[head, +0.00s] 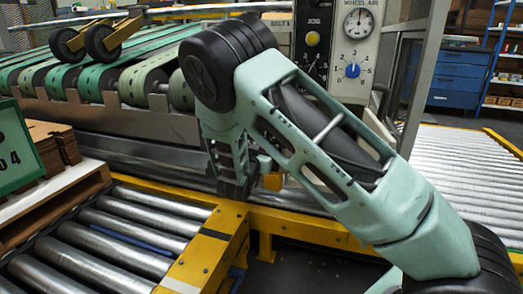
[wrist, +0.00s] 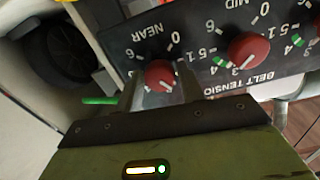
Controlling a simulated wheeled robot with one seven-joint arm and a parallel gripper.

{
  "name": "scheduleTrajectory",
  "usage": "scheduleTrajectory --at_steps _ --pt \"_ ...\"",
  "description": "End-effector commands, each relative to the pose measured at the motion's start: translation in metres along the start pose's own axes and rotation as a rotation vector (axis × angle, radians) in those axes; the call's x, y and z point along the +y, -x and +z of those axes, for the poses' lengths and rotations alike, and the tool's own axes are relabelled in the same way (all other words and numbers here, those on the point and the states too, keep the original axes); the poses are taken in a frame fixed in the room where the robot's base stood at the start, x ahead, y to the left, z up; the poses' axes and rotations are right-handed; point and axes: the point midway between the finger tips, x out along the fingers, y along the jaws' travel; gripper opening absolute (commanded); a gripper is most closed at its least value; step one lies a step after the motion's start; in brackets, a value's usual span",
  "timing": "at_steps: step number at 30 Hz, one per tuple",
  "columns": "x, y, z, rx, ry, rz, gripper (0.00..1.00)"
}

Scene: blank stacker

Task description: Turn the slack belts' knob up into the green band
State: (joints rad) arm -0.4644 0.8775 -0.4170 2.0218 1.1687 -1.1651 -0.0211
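In the wrist view a dark belt-tension panel (wrist: 112,38) appears upside down. The red NEAR knob (wrist: 160,74) sits between the two fingers of my gripper (wrist: 160,70), one finger on each side. I cannot tell whether they touch it. The fingers hide part of its scale, and I see no green band there. The red MID knob (wrist: 248,48) is to the right, its white pointer near 3 to 4, beside a green band between 4 and 5. A third dial is cut off at the right edge. In the head view my arm hides the panel.
In the head view, green belts (head: 130,85) run over rollers at the left. An upright panel with a JOG knob (head: 312,38) and a wheel-air gauge (head: 359,20) stands behind my arm. Steel roller conveyors (head: 130,230) with yellow rails lie in front. A green sign (head: 14,150) is at the left.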

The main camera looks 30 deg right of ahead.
Motion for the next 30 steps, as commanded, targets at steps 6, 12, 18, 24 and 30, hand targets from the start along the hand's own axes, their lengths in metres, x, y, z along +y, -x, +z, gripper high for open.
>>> scheduleTrajectory --at_steps 6,12,18,24,30 --pt "0.0001 0.0003 0.0002 0.0 0.0 0.0 0.1" --pt "0.0002 0.0004 0.0006 0.0 -0.023 0.0 0.1" --pt "0.0004 0.0004 0.0012 -0.001 -0.113 0.001 0.1" --pt "0.001 0.0004 0.0022 -0.001 -0.271 0.002 0.1" --pt "0.0011 0.0006 0.0034 -0.002 -0.462 0.002 0.1"
